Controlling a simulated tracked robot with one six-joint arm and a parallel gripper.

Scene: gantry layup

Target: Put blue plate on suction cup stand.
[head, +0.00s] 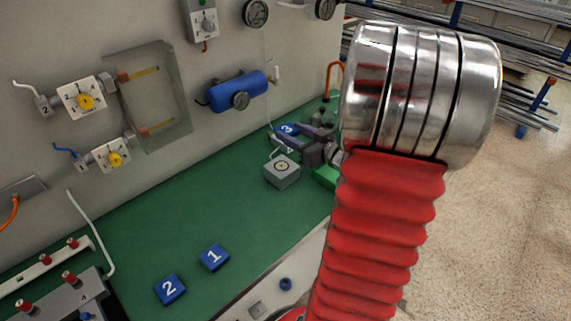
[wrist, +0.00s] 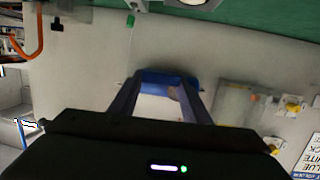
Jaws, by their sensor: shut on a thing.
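The blue plate marked 3 (head: 287,128) is between the fingers of my gripper (head: 281,136), which is shut on it. In the head view the plate is close above and behind the suction cup stand (head: 282,171), a grey box with a ringed round top. The gap between plate and stand is hard to judge. In the wrist view my gripper (wrist: 162,80) has a blue shape between its fingertips; I cannot tell how much is the plate and how much the tank behind. The stand's underside and the plate's far edge are hidden.
Blue plates marked 1 (head: 214,257) and 2 (head: 170,289) lie on the green bench (head: 135,240). A blue tank (head: 236,91) with a gauge is on the wall. Mid-bench is clear.

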